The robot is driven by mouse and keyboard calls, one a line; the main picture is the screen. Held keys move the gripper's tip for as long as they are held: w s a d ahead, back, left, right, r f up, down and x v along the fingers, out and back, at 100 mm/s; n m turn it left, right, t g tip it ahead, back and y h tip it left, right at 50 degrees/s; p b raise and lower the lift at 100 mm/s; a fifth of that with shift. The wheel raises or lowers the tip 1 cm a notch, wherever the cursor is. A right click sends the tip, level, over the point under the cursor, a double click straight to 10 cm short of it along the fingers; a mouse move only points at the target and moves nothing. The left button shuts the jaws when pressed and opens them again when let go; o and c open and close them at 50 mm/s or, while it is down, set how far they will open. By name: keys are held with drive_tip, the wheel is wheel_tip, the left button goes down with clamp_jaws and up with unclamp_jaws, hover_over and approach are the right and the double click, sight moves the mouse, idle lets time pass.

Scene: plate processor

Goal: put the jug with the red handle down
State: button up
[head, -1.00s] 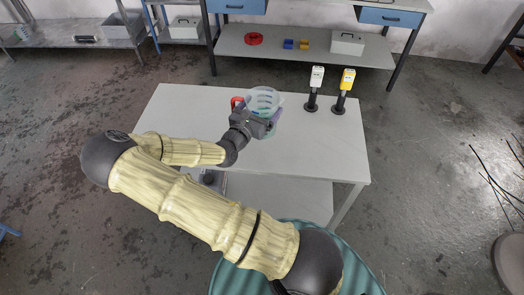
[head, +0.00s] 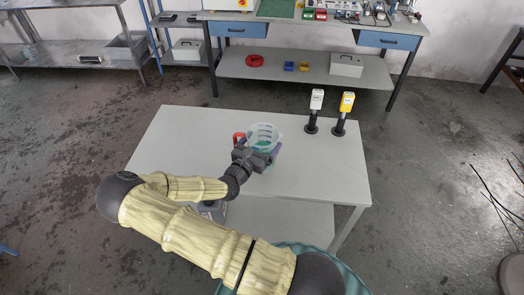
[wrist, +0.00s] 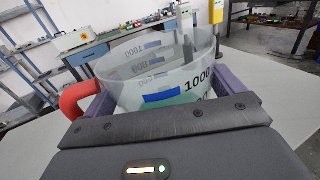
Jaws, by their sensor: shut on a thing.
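The jug with the red handle (head: 264,135) is a clear measuring jug with printed scale marks. My gripper (head: 259,155) is shut on it from the near side, with a purple finger on each side of the jug. In the wrist view the jug (wrist: 165,72) fills the space between the fingers, upright or nearly so. Its red handle (wrist: 76,97) sticks out on the left. Something greenish shows low in the jug. The jug is over the white table (head: 190,125). Its base is hidden by my gripper, so I cannot tell whether it touches the table top.
A white device (head: 315,108) and a yellow device (head: 344,110) stand on dark stands at the table's back right. The table's right side and left part are clear. A workbench (head: 290,66) with drawers and a lower shelf stands behind.

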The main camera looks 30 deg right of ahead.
sight(269, 141)
drive_tip(key=shift+f, duration=2)
drive_tip(key=shift+f, duration=0.2)
drive_tip(key=o, duration=1.1)
drive_tip(key=shift+o, duration=0.2)
drive_tip(key=shift+r, duration=0.1)
drive_tip(key=b+v, duration=0.2)
drive_tip(key=v, duration=1)
